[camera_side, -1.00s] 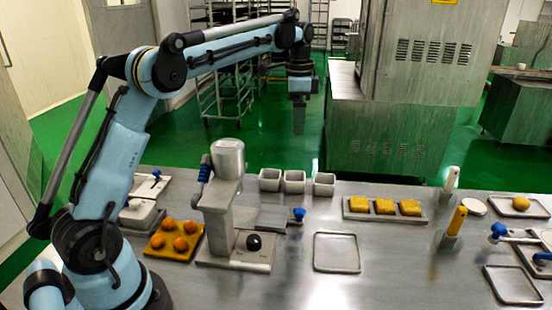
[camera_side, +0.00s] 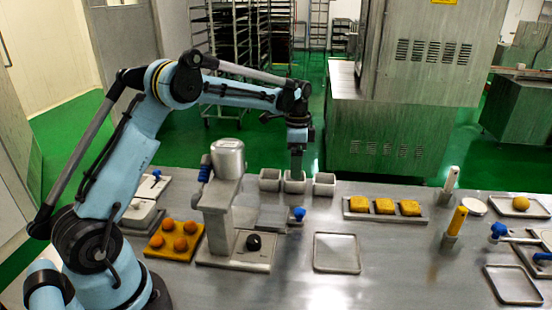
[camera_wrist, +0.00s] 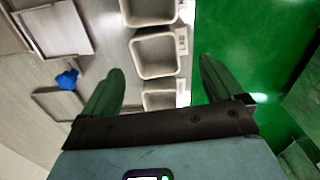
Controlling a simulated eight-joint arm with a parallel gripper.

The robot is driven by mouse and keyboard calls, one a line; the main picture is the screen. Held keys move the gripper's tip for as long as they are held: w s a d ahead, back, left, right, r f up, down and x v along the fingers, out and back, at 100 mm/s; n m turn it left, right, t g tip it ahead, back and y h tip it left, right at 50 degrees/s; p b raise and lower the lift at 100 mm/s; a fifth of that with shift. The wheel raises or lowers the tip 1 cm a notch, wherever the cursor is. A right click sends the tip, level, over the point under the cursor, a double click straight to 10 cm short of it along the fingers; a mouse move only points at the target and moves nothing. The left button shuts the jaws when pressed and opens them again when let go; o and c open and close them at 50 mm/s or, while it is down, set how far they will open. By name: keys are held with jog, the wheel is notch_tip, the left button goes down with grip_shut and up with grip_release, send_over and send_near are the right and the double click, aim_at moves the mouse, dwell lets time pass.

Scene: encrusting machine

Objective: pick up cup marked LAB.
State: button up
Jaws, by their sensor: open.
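The cup marked LAB (camera_wrist: 154,56) is a square pale grey cup, the middle one of a row of three, with its label on the side toward the green floor. In the side view I take it to be the middle cup (camera_side: 294,185); no label is legible there. My gripper (camera_wrist: 160,75) is open and empty, pointing down. In the wrist view its fingers lie either side of the row, with the LAB cup ahead of and between the tips. In the side view my gripper (camera_side: 296,168) is just above the middle cup; the exact gap is unclear.
Cups stand close on both sides, left (camera_side: 269,181) and right (camera_side: 324,185). The encrusting machine (camera_side: 228,190) stands to the left, with a blue knob (camera_side: 296,214) in front of the cups. An empty tray (camera_side: 337,252) and a tray of yellow cakes (camera_side: 357,214) are to the right.

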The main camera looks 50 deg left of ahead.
aim_at(291, 186)
jog(key=shift+s+d+f, duration=0.1)
jog(key=shift+s+f, duration=0.05)
jog(key=shift+f, duration=1.25)
jog(key=shift+s+f, duration=0.1)
jog(key=shift+f, duration=1.25)
jog(key=c, duration=1)
jog(key=shift+c, duration=0.2)
jog(key=shift+r, duration=0.1)
